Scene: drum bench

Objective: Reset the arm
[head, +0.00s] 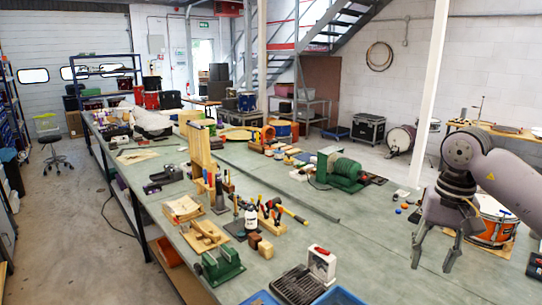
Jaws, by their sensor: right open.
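My right gripper (434,248) shows at the right of the head view, on an arm that comes in from the right edge. It points down over the right side of the bench (345,240). Its fingers are spread apart and nothing is between them. I cannot tell how high it is above the bench top. An orange drum (494,222) is right behind and beside it, partly hidden by the arm. My left gripper is not in view.
A green bench grinder (340,170) stands left of the gripper. A red and white box (321,264), a dark grid tray (297,286) and a green vise (222,266) sit at the front. The bench between grinder and box is mostly clear.

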